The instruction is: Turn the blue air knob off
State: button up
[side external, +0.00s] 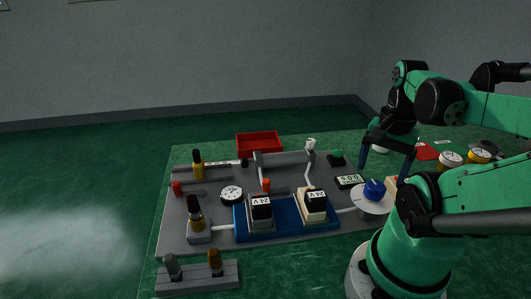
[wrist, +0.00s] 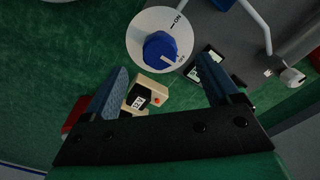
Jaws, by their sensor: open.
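The blue air knob (side external: 374,189) sits on a round white dial plate (side external: 371,204) at the right end of the panel in the side view. In the wrist view the blue knob (wrist: 160,49) is at top centre on its white dial (wrist: 141,25), which has an ON label at its upper right. A short pale mark on the knob points right and slightly down, towards a second small label that I cannot read surely. My gripper (side external: 388,158) is open and empty above and behind the knob, fingers pointing down. In the wrist view its fingertips (wrist: 164,82) are spread apart, not touching the knob.
A small digital display (side external: 350,181) lies beside the dial. A cream block with a black top (wrist: 146,97) shows between my fingers in the wrist view. A blue tray (side external: 285,232) holds two 24V units. A red bin (side external: 259,135) stands at the back.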

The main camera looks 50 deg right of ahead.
jog(key=shift+r, duration=0.8)
jog(key=shift+w+n, duration=0.4)
jog(key=w+a+n+t, duration=0.1)
jog(key=w+n, duration=0.2)
jog(key=w+a+n+t+h, duration=0.1)
jog(key=w+a+n, duration=0.1)
jog(key=w+n, duration=0.1)
jog(key=w+a+n+t, duration=0.1)
jog(key=w+a+n, duration=0.1)
jog(key=w+n, duration=0.2)
jog(key=shift+w+a+r+t+h, duration=0.2)
jog(key=shift+w+t+h, duration=0.15)
jog(key=shift+w, duration=0.2)
jog(key=w+a+r+n+t+y, duration=0.1)
jog(key=w+a+n+t, duration=0.2)
jog(key=w+a+n, duration=0.2)
jog(key=a+n, duration=0.2)
jog(key=a, duration=0.1)
jog(key=shift+w+a+r+y, duration=0.15)
jog(key=shift+a+y, duration=0.2)
